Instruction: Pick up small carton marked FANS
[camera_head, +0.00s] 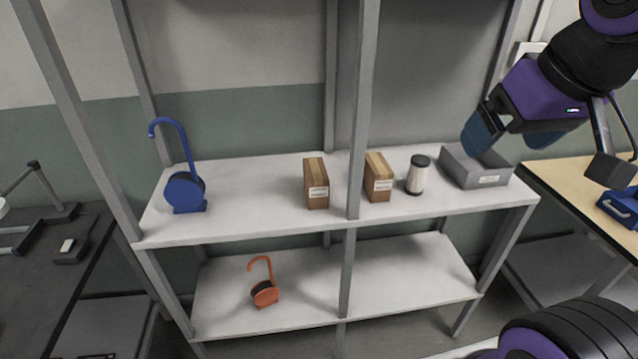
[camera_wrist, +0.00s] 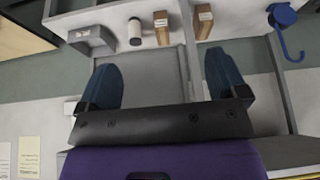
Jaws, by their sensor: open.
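Two small brown cartons with white labels stand upright on the upper shelf in the head view, the left carton (camera_head: 316,183) left of the middle post and the right carton (camera_head: 378,177) just right of it. The label print is too small to read, so I cannot tell which is marked FANS. In the wrist view, upside down, they are the left carton (camera_wrist: 203,22) and the right carton (camera_wrist: 161,29). My gripper (camera_head: 506,133) is up at the right, above the grey bin and apart from both cartons. Its blue fingers (camera_wrist: 163,82) are spread with nothing between them.
The upper shelf (camera_head: 250,190) also holds a blue hooked object (camera_head: 185,190), a white jar with dark lid (camera_head: 417,175) and a grey bin (camera_head: 476,167). The middle post (camera_head: 360,110) rises by the cartons. An orange hooked object (camera_head: 264,291) is on the lower shelf.

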